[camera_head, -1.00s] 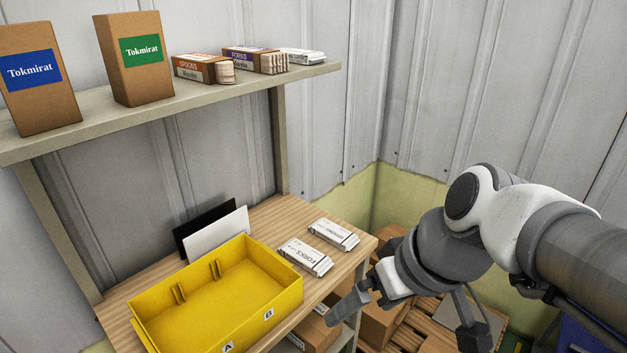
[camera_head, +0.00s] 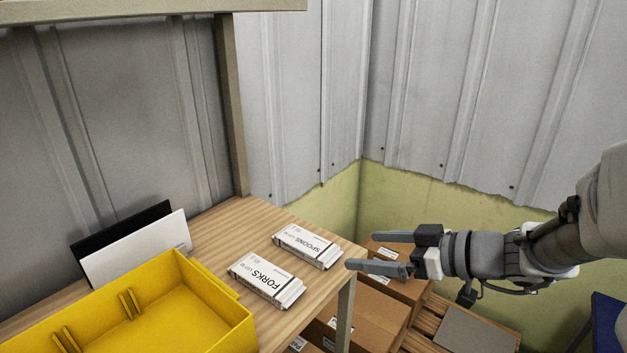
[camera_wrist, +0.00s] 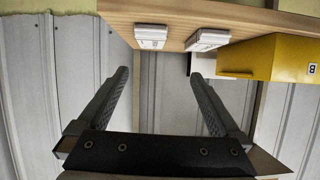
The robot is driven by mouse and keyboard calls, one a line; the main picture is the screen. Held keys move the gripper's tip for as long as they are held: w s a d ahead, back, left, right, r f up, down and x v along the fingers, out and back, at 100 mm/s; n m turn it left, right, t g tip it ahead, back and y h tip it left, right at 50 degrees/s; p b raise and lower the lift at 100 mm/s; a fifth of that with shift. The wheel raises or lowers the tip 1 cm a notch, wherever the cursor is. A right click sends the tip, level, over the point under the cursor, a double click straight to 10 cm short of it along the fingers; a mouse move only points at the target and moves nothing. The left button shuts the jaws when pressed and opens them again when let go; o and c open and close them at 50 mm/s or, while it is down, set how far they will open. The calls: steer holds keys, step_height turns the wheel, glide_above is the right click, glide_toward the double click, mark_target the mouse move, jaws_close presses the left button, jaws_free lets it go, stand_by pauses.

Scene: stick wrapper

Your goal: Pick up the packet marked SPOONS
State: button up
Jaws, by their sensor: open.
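The white SPOONS packet (camera_head: 307,246) lies flat on the wooden table (camera_head: 219,223), near its right edge. The white FORKS packet (camera_head: 266,279) lies just in front of it and to the left. In the wrist view the SPOONS packet (camera_wrist: 151,36) is on the left and the FORKS packet (camera_wrist: 208,40) is beside it, nearer the yellow bin. My gripper (camera_head: 348,251) is open and empty. It is to the right of the SPOONS packet, past the table edge, with its fingers pointing left towards it. In the wrist view the fingers (camera_wrist: 158,73) are spread apart, clear of both packets.
A yellow bin (camera_head: 213,290) stands at the table's left. A white panel (camera_head: 137,249) and a black panel (camera_head: 119,233) lean behind it. Cardboard boxes (camera_head: 366,318) sit below, right of the table. A shelf (camera_head: 120,6) runs above. Corrugated walls close off the back.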

steer(key=w, duration=0.1)
steer(key=b, duration=0.1)
glide_toward(306, 240)
steer(key=x, duration=0.4)
steer(key=shift+s+a+f, duration=0.1)
steer(key=shift+s+a, duration=0.1)
steer(key=shift+t, duration=0.3)
steer(key=shift+b+x, duration=0.4)
steer(key=shift+x, duration=2.5)
steer(key=shift+w+d, duration=0.1)
steer(key=shift+d, duration=0.05)
steer(key=c, duration=1.3)
